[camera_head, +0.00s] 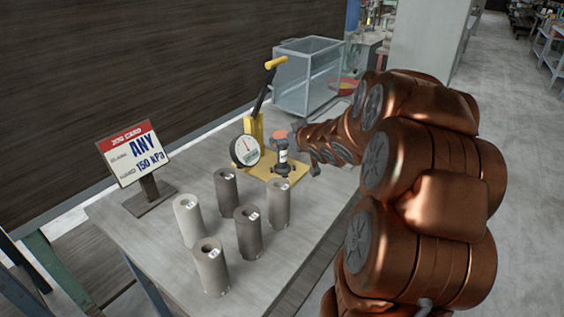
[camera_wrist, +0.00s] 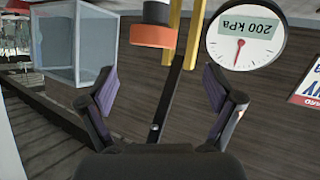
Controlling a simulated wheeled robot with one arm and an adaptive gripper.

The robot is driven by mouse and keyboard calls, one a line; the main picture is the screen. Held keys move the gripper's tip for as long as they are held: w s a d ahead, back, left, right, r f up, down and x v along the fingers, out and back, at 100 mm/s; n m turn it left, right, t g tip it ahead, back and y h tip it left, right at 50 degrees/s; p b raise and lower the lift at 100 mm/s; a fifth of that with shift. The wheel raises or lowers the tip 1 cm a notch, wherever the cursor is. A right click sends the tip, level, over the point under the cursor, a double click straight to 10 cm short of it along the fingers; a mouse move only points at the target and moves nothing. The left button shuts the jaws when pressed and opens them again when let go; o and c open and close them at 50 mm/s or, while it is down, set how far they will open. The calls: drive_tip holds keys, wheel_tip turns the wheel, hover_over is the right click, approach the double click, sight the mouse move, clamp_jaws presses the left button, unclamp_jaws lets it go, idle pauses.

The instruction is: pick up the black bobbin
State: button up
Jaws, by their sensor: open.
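The black bobbin (camera_head: 283,161) looks like a small dark spool with a white band. It stands upright on the yellow base of a hand press, just below the press's orange disc. My gripper (camera_head: 303,149) is close to its right in the head view, partly hidden by my arm. There, the orange disc (camera_wrist: 160,37) and a dark part lie beyond the fingers; I cannot tell whether that dark part is the bobbin.
The press has a dark lever with a yellow grip (camera_head: 275,62) and a dial gauge (camera_wrist: 245,38) marked 200 kPa, inverted in the wrist view. Several grey and brown cylinders (camera_head: 225,192) stand in front. A job card (camera_head: 134,153) stands left, a clear box (camera_head: 305,78) behind.

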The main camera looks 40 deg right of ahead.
sight(282, 153)
drive_tip(key=shift+s+d+f+n+t+y+b, duration=0.9)
drive_tip(key=shift+d+f+t+y+b, duration=0.65)
drive_tip(key=shift+f+t+y+b, duration=1.1)
drive_tip(key=shift+w+a+r, duration=0.15)
drive_tip(key=shift+w+r, duration=0.05)
drive_tip(key=shift+w, duration=1.1)
drive_tip(key=shift+w+a+r, duration=0.15)
drive_tip(key=shift+w, duration=1.15)
drive_tip(key=shift+w+a+r, duration=0.15)
drive_tip(key=shift+w+r, duration=0.05)
drive_tip(key=shift+w, duration=1.1)
clamp_jaws()
